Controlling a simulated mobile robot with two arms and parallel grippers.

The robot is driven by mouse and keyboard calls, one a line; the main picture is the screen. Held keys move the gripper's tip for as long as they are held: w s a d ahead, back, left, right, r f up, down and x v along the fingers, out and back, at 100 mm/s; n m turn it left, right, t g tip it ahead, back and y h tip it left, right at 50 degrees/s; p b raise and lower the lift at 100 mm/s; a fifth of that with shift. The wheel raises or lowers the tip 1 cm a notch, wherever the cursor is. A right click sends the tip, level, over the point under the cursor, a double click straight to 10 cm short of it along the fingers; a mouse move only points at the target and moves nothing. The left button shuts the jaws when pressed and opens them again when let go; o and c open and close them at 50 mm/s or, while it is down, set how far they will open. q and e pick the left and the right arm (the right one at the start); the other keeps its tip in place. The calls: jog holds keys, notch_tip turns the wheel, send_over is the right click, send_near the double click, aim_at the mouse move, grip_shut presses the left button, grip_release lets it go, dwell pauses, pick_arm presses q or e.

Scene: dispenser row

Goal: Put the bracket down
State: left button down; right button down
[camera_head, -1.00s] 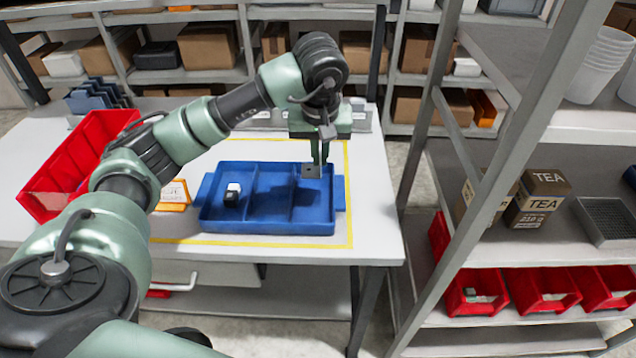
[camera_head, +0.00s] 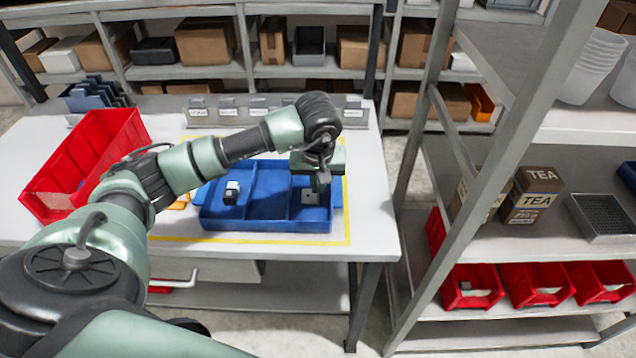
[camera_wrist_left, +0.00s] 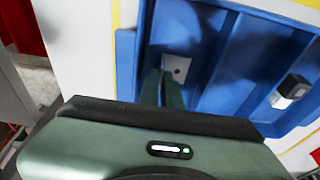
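The bracket (camera_head: 310,197) is a small grey plate with dark holes, low in the right compartment of the blue tray (camera_head: 265,225). My left gripper (camera_head: 319,188) points down into that compartment, its fingers close together at the bracket. In the left wrist view the bracket (camera_wrist_left: 177,68) shows just beyond the fingertips (camera_wrist_left: 164,85), and the gripper looks shut on its near edge. The fingers hide part of that edge. I cannot tell whether the bracket touches the tray floor. My right gripper is not in view.
A black and white block (camera_head: 231,193) sits in the tray's left compartment. A red bin (camera_head: 85,165) stands left of the tray. Small labelled holders (camera_head: 258,108) line the table's back. A metal shelf with tea boxes (camera_head: 535,195) and red bins (camera_head: 535,284) stands at the right.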

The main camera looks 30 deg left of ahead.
pick_arm(q)
jog(key=c, duration=1.6)
grip_release()
jog(key=shift+r+p, duration=0.15)
jog(key=shift+p, duration=0.15)
jog(key=shift+r+b, duration=0.3)
jog(key=b+v, duration=0.2)
jog(key=v, duration=0.9)
jog(key=shift+s+d+r+b, duration=0.1)
jog(key=shift+b, duration=0.2)
